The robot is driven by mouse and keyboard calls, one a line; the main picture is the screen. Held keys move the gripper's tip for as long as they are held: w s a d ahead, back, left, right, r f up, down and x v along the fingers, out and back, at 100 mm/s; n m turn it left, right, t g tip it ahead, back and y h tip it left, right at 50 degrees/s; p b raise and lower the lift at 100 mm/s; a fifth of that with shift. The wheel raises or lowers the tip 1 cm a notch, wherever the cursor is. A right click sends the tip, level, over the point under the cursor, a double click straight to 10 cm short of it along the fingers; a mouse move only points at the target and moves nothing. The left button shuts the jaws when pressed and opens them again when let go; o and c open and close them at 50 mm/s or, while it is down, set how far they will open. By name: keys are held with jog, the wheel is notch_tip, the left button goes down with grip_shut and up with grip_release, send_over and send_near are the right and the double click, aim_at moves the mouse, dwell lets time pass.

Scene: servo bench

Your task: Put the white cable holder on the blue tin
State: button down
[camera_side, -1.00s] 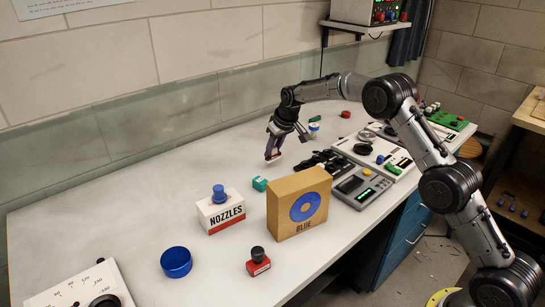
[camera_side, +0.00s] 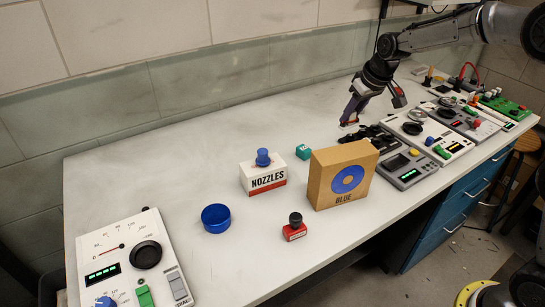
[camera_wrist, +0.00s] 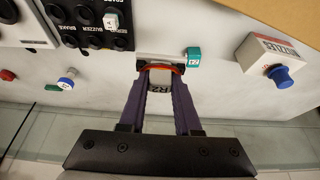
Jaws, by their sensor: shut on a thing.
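The blue tin (camera_side: 216,218) is a low round tin on the left half of the bench, with nothing on it. My gripper (camera_side: 350,121) is at the back of the bench, behind the cardboard box and well to the right of the tin. In the wrist view my gripper (camera_wrist: 160,78) is shut on a small whitish piece with an orange edge and dark marks, which I take as the white cable holder (camera_wrist: 160,61). The fingers hide part of it. The tin is out of the wrist view.
A teal block (camera_side: 303,151) lies nearer my gripper. A gauge panel (camera_side: 132,260) is at far left.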

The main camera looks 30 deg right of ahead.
jog(key=r, duration=0.6)
jog(key=a+r, duration=0.1)
jog(key=r, duration=0.2)
jog(key=s+a+n+y, duration=0.1)
jog(key=s+a+n, duration=0.25)
jog(key=a, duration=0.65)
jog(key=s+a+n+g+y, duration=0.1)
jog(key=s+a+n, duration=0.3)
jog(key=a, duration=0.7)
jog(key=s+a+n+y, duration=0.1)
jog(key=s+a+n, duration=0.1)
jog(key=s+a, duration=0.6)
send_near(209, 212)
jog(key=shift+w+a+f+m, duration=0.25)
jog(key=shift+w+a+f, duration=0.3)
jog(key=shift+w+f, duration=0.35)
jog(key=shift+a+f, duration=0.1)
jog(key=shift+f, duration=1.45)
